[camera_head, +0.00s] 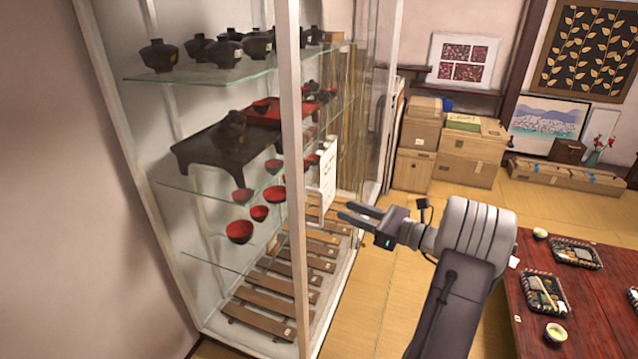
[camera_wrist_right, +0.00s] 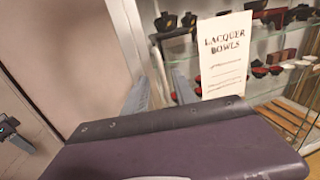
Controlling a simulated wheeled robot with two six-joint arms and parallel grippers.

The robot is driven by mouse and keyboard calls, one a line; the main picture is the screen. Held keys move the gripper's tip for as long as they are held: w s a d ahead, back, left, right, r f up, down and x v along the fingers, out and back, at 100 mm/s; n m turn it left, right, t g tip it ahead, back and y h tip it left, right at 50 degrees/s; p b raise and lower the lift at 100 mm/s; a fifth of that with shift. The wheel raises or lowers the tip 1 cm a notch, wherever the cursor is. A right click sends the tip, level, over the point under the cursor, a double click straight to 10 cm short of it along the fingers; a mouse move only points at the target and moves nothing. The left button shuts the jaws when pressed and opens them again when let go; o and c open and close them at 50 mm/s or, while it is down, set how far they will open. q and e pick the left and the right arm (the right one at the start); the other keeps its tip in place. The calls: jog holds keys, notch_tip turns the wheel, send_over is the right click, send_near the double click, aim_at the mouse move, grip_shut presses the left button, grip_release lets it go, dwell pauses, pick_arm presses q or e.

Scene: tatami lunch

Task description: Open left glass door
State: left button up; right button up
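The glass cabinet's white corner post (camera_head: 291,150) stands left of my right gripper. Beside it is the front glass, with a white sign (camera_head: 328,175) on it; in the right wrist view the sign (camera_wrist_right: 224,55) reads "Lacquer Bowls". A pale handle-like bar (camera_head: 322,212) sits just below the sign. My right gripper (camera_head: 346,211) has its fingers apart and points at this bar from the right; I cannot tell whether it touches. In the right wrist view its fingers (camera_wrist_right: 160,92) are spread with nothing clearly held. The glass door looks closed, though its edges are hard to see.
Glass shelves inside hold dark pots (camera_head: 225,50), red bowls (camera_head: 240,231) and a dark low stand (camera_head: 205,150). Cardboard boxes (camera_head: 470,150) stand at the back. A red table (camera_head: 590,310) with food trays is at right. Tatami floor (camera_head: 375,290) is open before the cabinet.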

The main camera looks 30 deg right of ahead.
send_over(321, 223)
jog(key=shift+w+d+f, duration=0.15)
jog(key=shift+w, duration=0.15)
grip_shut()
dwell(1.4)
